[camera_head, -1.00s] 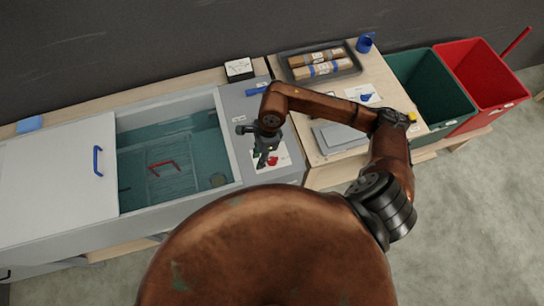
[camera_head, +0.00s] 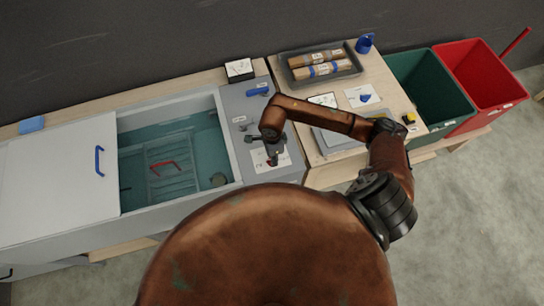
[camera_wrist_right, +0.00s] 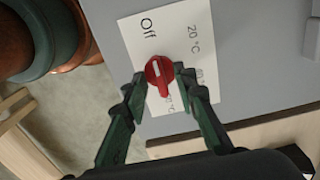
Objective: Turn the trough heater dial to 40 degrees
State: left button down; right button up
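The red heater dial (camera_wrist_right: 160,72) sits on a white label (camera_wrist_right: 181,24) on the grey panel. Its white mark points roughly toward "Off". The label also shows "20 °C"; the other markings are partly covered by the fingers. In the right wrist view my right gripper (camera_wrist_right: 161,80) has its two green fingers apart, one on each side of the dial. Small gaps seem to show, but I cannot tell whether either finger touches it. In the head view my right gripper (camera_head: 272,156) is over the label and mostly hides the dial. My left gripper is out of view.
The water trough (camera_head: 170,165) with a red-handled rack lies left of the panel. A blue handle (camera_head: 257,91) is at the panel's back. The wooden table (camera_head: 385,85) holds a tray (camera_head: 345,71) and sheets. Green (camera_head: 425,85) and red (camera_head: 480,80) bins stand right.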

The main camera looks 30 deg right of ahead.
jog(key=shift+c, duration=0.4)
grip_shut()
